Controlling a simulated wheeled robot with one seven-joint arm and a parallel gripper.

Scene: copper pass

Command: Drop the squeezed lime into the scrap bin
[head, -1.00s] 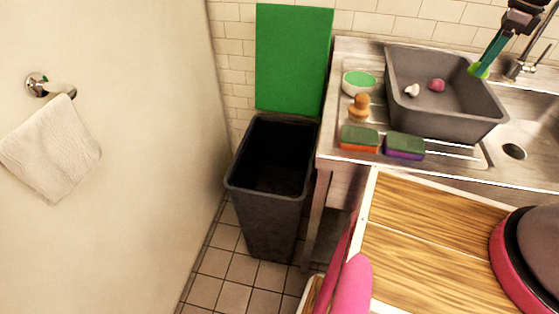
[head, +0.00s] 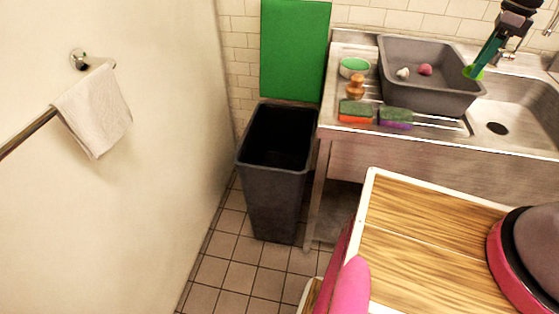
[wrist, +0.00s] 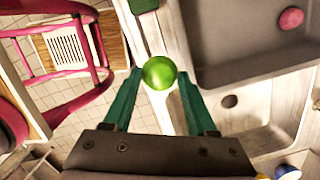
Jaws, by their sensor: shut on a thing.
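My gripper (head: 476,68) is at the upper right of the head view, beside the right side of the grey tub. It is shut on the squeezed lime (wrist: 159,73), a round bright green thing between the two green fingers in the wrist view. The lime also shows as a small green patch at the fingertips in the head view (head: 472,73). The scrap bin (head: 270,185) is a tall dark bin with an open top, on the floor left of the sink counter. The gripper is well to the right of it. The bin's bottom inside is too dark to see.
A green panel (head: 295,50) stands upright behind the bin. The grey tub (head: 425,98) on the counter holds a pink and a whitish piece. Two sponges (head: 355,112) lie in front of it. A wooden-topped cart (head: 425,230) is nearer. Floor tiles (head: 235,250) are clear before the bin.

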